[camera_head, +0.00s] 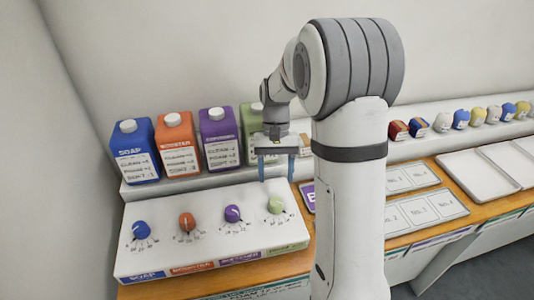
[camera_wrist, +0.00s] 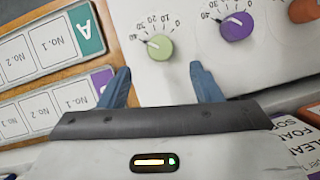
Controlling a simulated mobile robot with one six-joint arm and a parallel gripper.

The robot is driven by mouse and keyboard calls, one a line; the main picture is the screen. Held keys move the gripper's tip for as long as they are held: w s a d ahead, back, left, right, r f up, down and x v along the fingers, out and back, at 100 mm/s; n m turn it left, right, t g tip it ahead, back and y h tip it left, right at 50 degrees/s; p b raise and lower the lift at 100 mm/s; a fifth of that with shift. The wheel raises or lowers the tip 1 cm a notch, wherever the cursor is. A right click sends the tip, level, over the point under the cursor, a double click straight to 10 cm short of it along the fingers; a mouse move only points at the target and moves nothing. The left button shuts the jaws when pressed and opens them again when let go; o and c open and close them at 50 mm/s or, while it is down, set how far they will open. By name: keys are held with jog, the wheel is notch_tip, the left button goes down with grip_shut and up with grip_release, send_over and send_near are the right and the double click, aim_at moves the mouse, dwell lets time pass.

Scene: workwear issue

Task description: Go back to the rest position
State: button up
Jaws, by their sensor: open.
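My gripper (camera_head: 276,168) hangs from my arm above the green end of the white dosing panel (camera_head: 150,258), in front of the green carton. Its two blue fingers are spread apart with nothing between them. In the wrist view my gripper (camera_wrist: 163,85) is open, and the green knob (camera_wrist: 160,47) lies beyond the gap between the fingers, apart from them. The green knob (camera_head: 275,205) also shows below the fingers in the head view. My arm stands upright across the middle of the head view and hides part of the counter.
Blue (camera_head: 141,230), orange (camera_head: 187,221) and purple (camera_head: 232,213) knobs sit on the panel. Blue (camera_head: 134,150), orange (camera_head: 177,143), purple (camera_head: 219,137) and green cartons stand behind. Numbered mats (camera_head: 425,208), white trays (camera_head: 475,178) and a row of small coloured items (camera_head: 461,119) are at right.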

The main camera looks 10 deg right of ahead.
jog(key=s+r+n+t, duration=0.1)
jog(key=s+r+t, duration=0.2)
jog(key=s, duration=0.6)
jog(key=s+r+n+t+h, duration=0.1)
jog(key=s+r+t, duration=0.3)
jog(key=s, duration=0.4)
jog(key=shift+s+a+r+t, duration=0.25)
jog(key=shift+s+r+t, duration=0.1)
jog(key=shift+r, duration=0.35)
